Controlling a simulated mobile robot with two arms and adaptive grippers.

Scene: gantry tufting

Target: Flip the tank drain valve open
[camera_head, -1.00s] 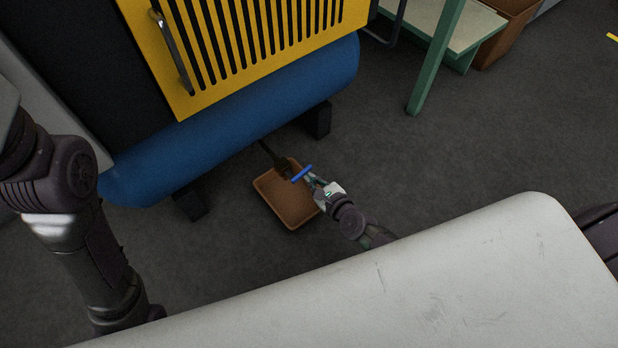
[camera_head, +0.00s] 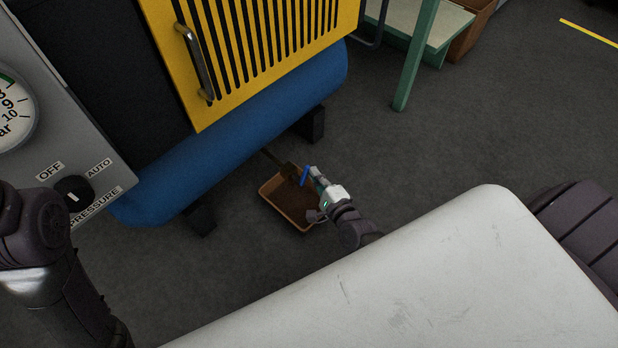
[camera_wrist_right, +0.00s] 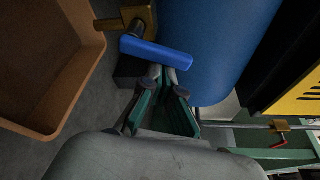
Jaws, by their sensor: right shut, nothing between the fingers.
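The drain valve has a brass body (camera_wrist_right: 140,18) and a flat blue lever (camera_wrist_right: 156,52), seen close in the right wrist view. In the head view the blue lever (camera_head: 305,176) stands out near the end of a thin pipe (camera_head: 272,157) below the blue tank (camera_head: 250,122). My right gripper (camera_head: 313,172) is shut and empty, with its tips right at the lever. In the right wrist view the fingertips (camera_wrist_right: 163,76) are at the lever's near edge; I cannot tell if they touch. My left gripper is out of view.
An orange-brown tray (camera_head: 270,197) lies on the floor under the valve, its inside dark. A panel with a gauge and OFF/AUTO knob (camera_head: 73,190) is at left. A green-legged bench (camera_head: 415,60) stands at back right. Floor to the right is clear.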

